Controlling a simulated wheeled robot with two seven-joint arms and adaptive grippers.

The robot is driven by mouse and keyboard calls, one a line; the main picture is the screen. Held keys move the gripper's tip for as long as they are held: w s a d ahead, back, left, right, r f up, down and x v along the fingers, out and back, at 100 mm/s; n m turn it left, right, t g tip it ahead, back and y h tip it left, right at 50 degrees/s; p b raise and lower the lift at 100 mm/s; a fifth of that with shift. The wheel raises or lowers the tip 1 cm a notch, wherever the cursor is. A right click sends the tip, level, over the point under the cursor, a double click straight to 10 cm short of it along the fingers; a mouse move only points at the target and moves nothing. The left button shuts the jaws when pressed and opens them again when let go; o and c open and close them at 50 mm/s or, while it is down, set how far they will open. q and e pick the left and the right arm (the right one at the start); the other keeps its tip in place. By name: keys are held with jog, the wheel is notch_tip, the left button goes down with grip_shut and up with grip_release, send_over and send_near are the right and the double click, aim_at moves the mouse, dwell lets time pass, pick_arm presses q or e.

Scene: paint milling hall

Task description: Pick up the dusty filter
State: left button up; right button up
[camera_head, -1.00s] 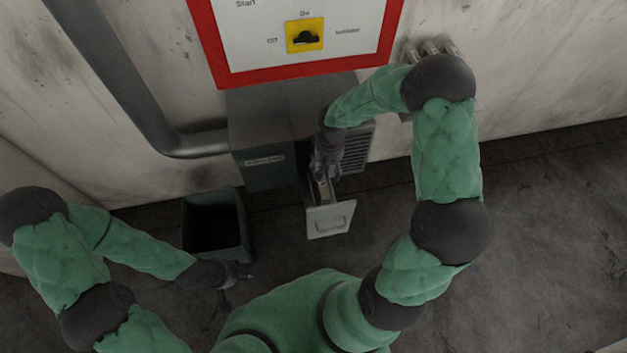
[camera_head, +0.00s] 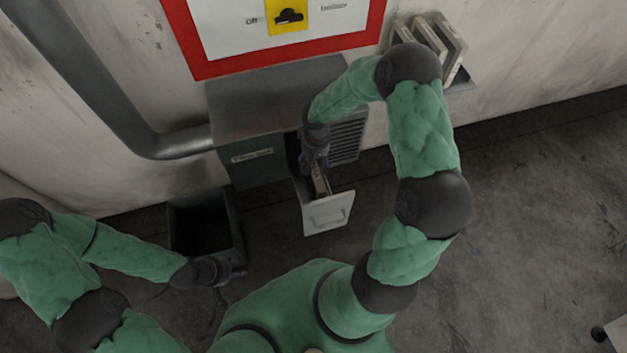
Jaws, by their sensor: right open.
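The dusty filter (camera_head: 319,182) shows as a narrow brownish edge inside the pulled-out drawer (camera_head: 328,213) of the grey filter unit (camera_head: 253,160). My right gripper (camera_head: 316,168) reaches down over the drawer, at the filter's upper end. It is open; whether its fingers touch the filter I cannot tell, as the gripper hides part of it. My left gripper (camera_head: 232,271) hangs low beside the dark bin, apart from the drawer. Its fingers are too small and dark to read.
A dark open bin (camera_head: 205,226) stands on the floor left of the drawer. Several pale framed filters (camera_head: 440,45) stand in a wall rack at the upper right. A red-framed switch panel (camera_head: 285,60) hangs above the unit. The floor at the right is mostly clear.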

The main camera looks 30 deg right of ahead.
aim_at(315, 166)
notch_tip(315, 166, down, 5)
jog(key=shift+b, duration=0.9)
jog(key=shift+w, duration=0.1)
grip_shut()
